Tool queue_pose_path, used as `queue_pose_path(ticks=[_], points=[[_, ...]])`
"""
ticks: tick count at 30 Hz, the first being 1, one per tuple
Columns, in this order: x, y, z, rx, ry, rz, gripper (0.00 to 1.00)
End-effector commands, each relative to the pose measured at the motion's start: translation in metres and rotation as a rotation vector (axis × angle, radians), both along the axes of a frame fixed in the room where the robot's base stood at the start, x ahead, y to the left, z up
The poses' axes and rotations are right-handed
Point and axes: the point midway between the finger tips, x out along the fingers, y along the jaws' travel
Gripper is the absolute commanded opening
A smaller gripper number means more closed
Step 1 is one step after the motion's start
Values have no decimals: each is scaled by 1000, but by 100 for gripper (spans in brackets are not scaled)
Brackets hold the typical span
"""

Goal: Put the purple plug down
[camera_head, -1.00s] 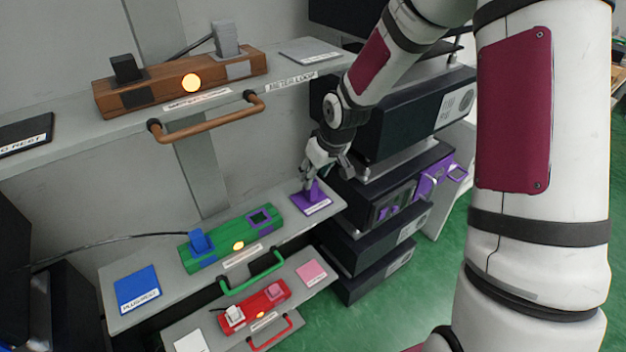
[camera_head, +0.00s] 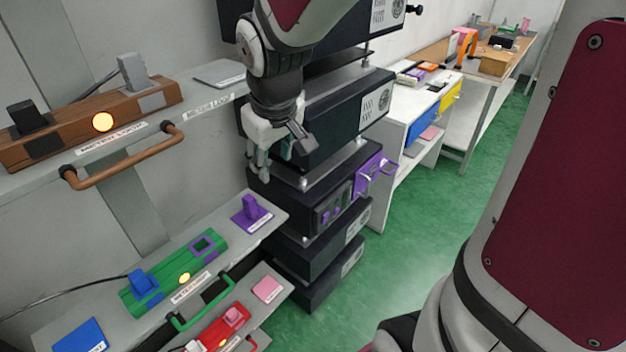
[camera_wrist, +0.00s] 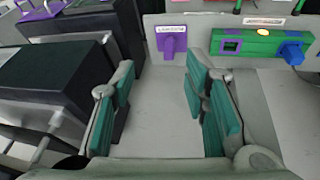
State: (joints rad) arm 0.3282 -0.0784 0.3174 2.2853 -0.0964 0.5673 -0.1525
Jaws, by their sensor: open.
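The purple plug (camera_head: 250,207) stands upright on the purple pad (camera_head: 262,219) at the right end of the middle shelf. It also shows in the wrist view (camera_wrist: 173,44), ahead of the fingers. My gripper (camera_head: 272,160) is open and empty, above and apart from the plug. Its teal-padded fingers (camera_wrist: 160,78) are spread wide in the wrist view, with only bare grey surface between them. The green fixture (camera_head: 170,273) left of the pad has an empty purple-rimmed socket (camera_head: 204,246), a blue plug (camera_head: 142,283) and a lit yellow lamp.
A brown fixture (camera_head: 70,125) with a bar handle (camera_head: 125,163) sits on the upper shelf. A stack of black instrument boxes (camera_head: 330,120) stands close behind and right of my gripper. A red fixture (camera_head: 222,328) and a pink pad (camera_head: 267,289) are lower. Green floor lies open at right.

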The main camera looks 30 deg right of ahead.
Motion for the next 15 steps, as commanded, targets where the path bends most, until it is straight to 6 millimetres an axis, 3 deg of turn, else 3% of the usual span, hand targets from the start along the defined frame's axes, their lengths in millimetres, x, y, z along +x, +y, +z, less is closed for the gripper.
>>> queue_pose_path(ticks=[1,6,12,15], points=[[-17,2,16,-10,-17,-16,41],[-76,6,49,7,-49,-89,41],[-141,11,69,79,-82,-151,41],[-163,13,72,119,-91,-168,41]])
